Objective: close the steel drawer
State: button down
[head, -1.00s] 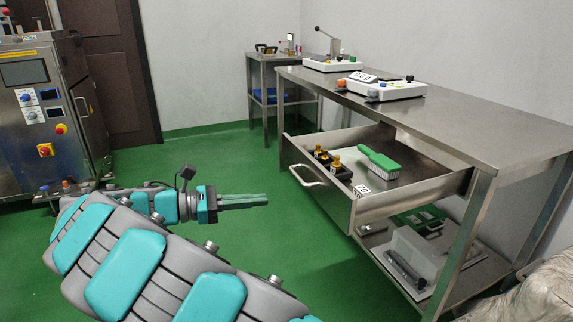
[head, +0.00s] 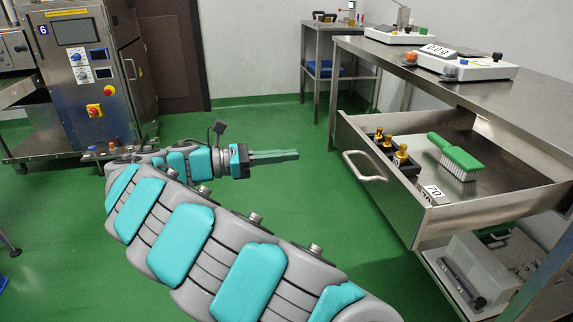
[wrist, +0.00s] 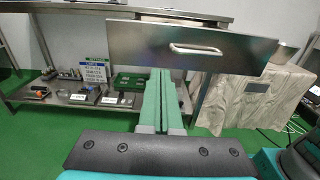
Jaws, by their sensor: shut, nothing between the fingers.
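The steel drawer (head: 404,200) is pulled far out of the steel table (head: 470,85) at the right of the head view. Inside it lie a green-handled brush (head: 455,156), a black holder with several brass-coloured pieces (head: 392,152) and a tag reading 70. Its bar handle (head: 362,167) is on the front panel. My gripper (head: 297,155) is shut and empty, left of the handle and apart from it. In the wrist view the drawer front (wrist: 235,72) and handle (wrist: 196,48) show ahead and to the right of my gripper (wrist: 161,72).
The table's lower shelf (wrist: 30,97) holds several small items and a green tray (wrist: 131,82). A covered bulk (wrist: 255,95) stands at the right in the wrist view. A steel machine (head: 85,70) stands at the left. Green floor is clear around my gripper.

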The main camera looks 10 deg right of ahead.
aim_at(353, 149)
jog(key=d+b, duration=0.4)
jog(key=d, duration=0.8)
jog(key=shift+w+d, duration=0.15)
jog(key=shift+d, duration=0.1)
jog(key=shift+d, duration=0.5)
jog(key=d+p, duration=0.4)
jog(key=d, duration=0.7)
jog(key=d+p, duration=0.5)
jog(key=d, duration=0.7)
jog(key=w+d+p, duration=0.1)
jog(key=d+p, duration=0.3)
jog(key=d, duration=0.7)
jog(key=shift+d, duration=0.25)
jog(key=shift+w+d, duration=0.1)
jog(key=shift+d, duration=0.3)
jog(key=shift+p, duration=0.3)
jog(key=shift+r, duration=0.1)
